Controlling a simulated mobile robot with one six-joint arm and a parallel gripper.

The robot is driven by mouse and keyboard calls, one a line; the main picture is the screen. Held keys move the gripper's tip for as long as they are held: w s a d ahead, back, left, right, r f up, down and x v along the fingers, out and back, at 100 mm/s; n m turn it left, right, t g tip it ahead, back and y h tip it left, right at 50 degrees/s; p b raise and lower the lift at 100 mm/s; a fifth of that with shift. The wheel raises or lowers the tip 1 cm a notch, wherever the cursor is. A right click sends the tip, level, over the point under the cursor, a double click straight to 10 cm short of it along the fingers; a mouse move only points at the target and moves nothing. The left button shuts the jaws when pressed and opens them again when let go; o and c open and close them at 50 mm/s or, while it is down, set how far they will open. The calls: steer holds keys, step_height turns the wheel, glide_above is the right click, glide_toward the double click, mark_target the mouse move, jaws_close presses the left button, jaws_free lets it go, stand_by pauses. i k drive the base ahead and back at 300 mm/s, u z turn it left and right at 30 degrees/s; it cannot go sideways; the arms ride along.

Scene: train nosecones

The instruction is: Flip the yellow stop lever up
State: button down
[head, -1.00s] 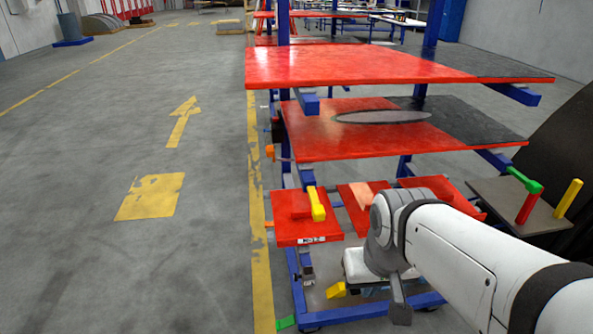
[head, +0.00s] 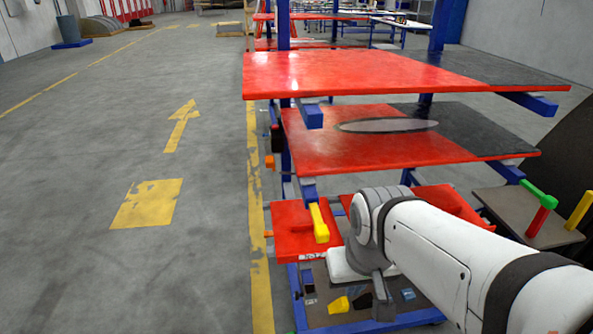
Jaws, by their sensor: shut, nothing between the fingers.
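A yellow lever-like bar (head: 319,222) stands on the left red panel of the rack's low level, left of my arm, leaning slightly. A second yellow bar (head: 579,210) stands tilted on a dark plate at the right edge, beside a red post with a green top (head: 540,212). I cannot tell which yellow bar is the stop lever. My arm reaches in from the bottom right, its grey joint in front of the low red panels.
A blue-framed rack carries a red and black top shelf (head: 340,75) and a middle shelf (head: 330,145) above the low panels. A yellow object (head: 338,305) and small dark pieces lie on the bottom tray. The floor left of the yellow line is clear.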

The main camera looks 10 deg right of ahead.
mark_target(321, 232)
steer(key=z, duration=0.1)
steer(key=i, duration=0.25)
steer(key=z, duration=0.75)
steer(key=k, duration=1.55)
steer(key=u, duration=0.75)
steer(key=i, duration=1)
steer(key=u, duration=0.05)
